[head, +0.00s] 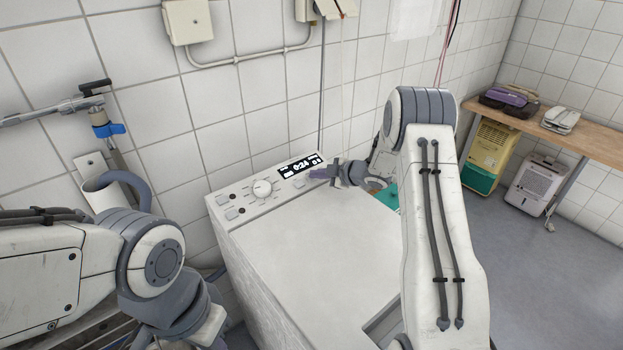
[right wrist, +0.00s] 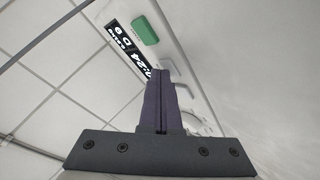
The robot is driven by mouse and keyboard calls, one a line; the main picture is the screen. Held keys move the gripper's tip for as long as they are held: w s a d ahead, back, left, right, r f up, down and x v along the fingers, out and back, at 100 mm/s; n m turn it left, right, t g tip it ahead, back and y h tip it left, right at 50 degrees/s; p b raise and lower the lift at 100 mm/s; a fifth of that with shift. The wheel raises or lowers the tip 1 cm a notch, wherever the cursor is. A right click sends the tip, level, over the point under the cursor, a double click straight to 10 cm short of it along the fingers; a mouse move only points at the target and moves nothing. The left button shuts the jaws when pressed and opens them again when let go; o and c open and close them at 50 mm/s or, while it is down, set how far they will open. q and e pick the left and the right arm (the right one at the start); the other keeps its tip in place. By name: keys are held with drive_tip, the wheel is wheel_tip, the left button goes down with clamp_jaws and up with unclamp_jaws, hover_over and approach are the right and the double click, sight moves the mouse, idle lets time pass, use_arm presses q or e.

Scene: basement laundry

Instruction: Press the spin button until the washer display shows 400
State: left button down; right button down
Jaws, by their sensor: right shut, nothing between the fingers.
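The white washer (head: 290,250) stands against the tiled wall. Its control panel has a round knob (head: 262,188), small buttons and a black display (head: 300,166). The display reads 0:24 in large digits, with smaller marks beside it too small to read surely. The display also shows at an angle in the right wrist view (right wrist: 127,48), near a green button (right wrist: 145,29). My right gripper (head: 318,174) is shut and empty, with its fingertips at the panel's right part, close to the display. I cannot tell whether they touch a button. The spin button cannot be picked out. My left gripper is out of view.
A wooden bench (head: 555,127) at the right carries a purple-and-black device (head: 508,99) and a white one (head: 561,119). A yellow-green unit (head: 490,150) and a white unit (head: 535,186) stand below. The floor at the right is clear.

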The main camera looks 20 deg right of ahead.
drive_tip(key=shift+r, duration=0.1)
drive_tip(key=shift+s+d+r+p, duration=0.1)
drive_tip(key=shift+s+r+p, duration=0.1)
drive_tip(key=shift+r+p, duration=0.45)
drive_tip(key=shift+r, duration=0.1)
drive_tip(key=r+p, duration=0.1)
drive_tip(key=s+r+p, duration=0.1)
drive_tip(key=r, duration=0.1)
drive_tip(key=r+p, duration=0.1)
drive_tip(key=p, duration=0.1)
drive_tip(key=shift+s+d+r, duration=0.15)
drive_tip(key=shift+d+r, duration=0.1)
drive_tip(key=shift+r, duration=0.1)
drive_tip(key=shift+f, duration=0.1)
idle(0.4)
